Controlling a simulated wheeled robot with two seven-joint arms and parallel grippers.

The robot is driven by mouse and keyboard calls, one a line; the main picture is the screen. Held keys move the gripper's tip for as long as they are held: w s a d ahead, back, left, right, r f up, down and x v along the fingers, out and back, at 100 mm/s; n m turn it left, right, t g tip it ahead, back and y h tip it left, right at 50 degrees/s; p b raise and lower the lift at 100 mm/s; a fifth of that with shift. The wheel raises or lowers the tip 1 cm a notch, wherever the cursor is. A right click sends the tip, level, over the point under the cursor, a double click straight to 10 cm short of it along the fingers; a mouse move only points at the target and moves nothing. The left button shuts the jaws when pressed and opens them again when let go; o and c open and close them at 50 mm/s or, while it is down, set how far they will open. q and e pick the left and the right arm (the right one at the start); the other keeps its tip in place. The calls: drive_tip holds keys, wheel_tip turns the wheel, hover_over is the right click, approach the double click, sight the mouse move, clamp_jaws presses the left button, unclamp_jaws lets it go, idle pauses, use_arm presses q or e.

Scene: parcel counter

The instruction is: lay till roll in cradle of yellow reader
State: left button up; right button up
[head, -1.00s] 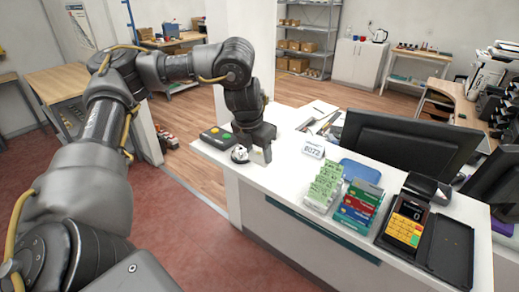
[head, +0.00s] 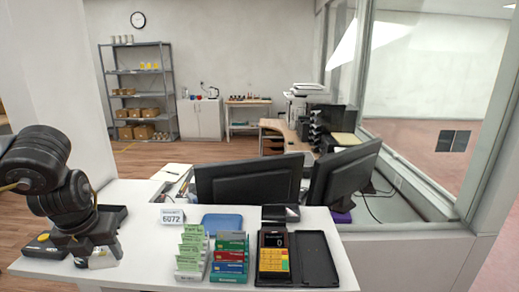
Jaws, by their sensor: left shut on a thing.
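The yellow reader (head: 274,262) lies on the white counter right of centre, with yellow keys and a small display. A flat black panel (head: 315,258) lies against its right side, and a dark box-like part (head: 281,213) stands behind it; I cannot tell which is the cradle. My left gripper (head: 98,262) is low over the counter's left end, well left of the reader. It is shut on a small white thing (head: 103,259), likely the till roll, mostly hidden by the fingers. My right gripper is not in view.
Between gripper and reader stand a white number sign (head: 172,217), a rack of green cards (head: 191,252) and a rack of coloured cards (head: 230,255). A blue tray (head: 222,224) lies behind them. Monitors (head: 250,180) stand at the back. A dark device (head: 45,246) lies beside my gripper.

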use_arm(q)
drive_tip(key=n, duration=0.2)
drive_tip(key=n+y, duration=0.1)
drive_tip(key=n, duration=0.1)
drive_tip(key=s+n, duration=0.1)
drive_tip(key=n, duration=0.1)
drive_tip(key=shift+d+n+g+y, duration=0.3)
drive_tip(key=shift+d+g+y, duration=0.05)
drive_tip(key=shift+g+y, duration=0.05)
drive_tip(key=n, duration=0.2)
drive_tip(key=d+n+g, duration=0.1)
drive_tip(key=n, duration=0.1)
drive_tip(key=shift+s+n, duration=0.1)
drive_tip(key=shift+n, duration=0.3)
drive_tip(key=n, duration=0.1)
drive_tip(key=n+g, duration=0.1)
drive_tip(key=shift+d+n+y, duration=0.3)
drive_tip(key=shift+d+n, duration=0.1)
drive_tip(key=d+n+g+h, duration=0.2)
drive_tip(key=d+n, duration=1)
drive_tip(key=n, duration=0.3)
drive_tip(key=shift+w+d+r+g, duration=0.25)
drive_tip(key=shift+d+g, duration=0.05)
drive_tip(key=shift+g, duration=0.1)
